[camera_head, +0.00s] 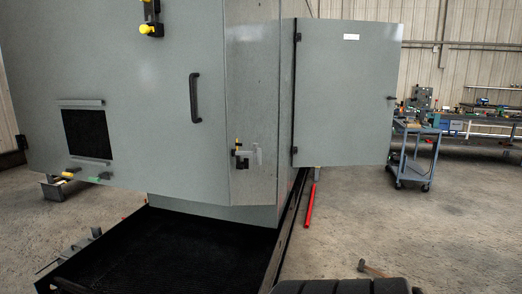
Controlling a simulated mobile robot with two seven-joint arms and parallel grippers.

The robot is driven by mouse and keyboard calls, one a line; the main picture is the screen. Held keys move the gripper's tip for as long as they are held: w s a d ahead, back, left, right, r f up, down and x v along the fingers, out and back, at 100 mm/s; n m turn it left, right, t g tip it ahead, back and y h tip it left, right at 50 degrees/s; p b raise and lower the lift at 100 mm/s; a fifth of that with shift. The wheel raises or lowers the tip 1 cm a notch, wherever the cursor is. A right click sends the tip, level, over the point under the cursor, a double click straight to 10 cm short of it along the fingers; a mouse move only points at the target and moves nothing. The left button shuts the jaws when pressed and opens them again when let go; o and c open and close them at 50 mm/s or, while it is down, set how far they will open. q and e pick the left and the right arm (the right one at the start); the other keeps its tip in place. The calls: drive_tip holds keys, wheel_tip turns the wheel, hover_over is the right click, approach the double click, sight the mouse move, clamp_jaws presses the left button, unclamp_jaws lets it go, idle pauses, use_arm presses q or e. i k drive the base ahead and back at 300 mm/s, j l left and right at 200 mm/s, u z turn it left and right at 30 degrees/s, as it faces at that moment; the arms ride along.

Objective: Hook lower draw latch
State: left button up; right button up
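A small draw latch (241,157) with a dark body and a yellow tip sits low on the grey enclosure, by the vertical edge right of the large panel (150,125). A pale bracket-shaped piece (256,156) is right beside it. I cannot tell whether the latch is hooked. Another black fitting with yellow knobs (152,18) is at the top of the panel. Neither of my grippers is in view.
A black handle (194,98) and a dark square opening (87,133) are on the panel. A grey door (345,100) stands at the right. A black tray (180,250) lies below. A red bar (310,205), a hammer (375,269) and a cart (410,160) are right, with open floor between.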

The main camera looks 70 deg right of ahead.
sight(257, 152)
drive_tip(key=i+l+z, duration=0.1)
drive_tip(key=z, duration=1.4)
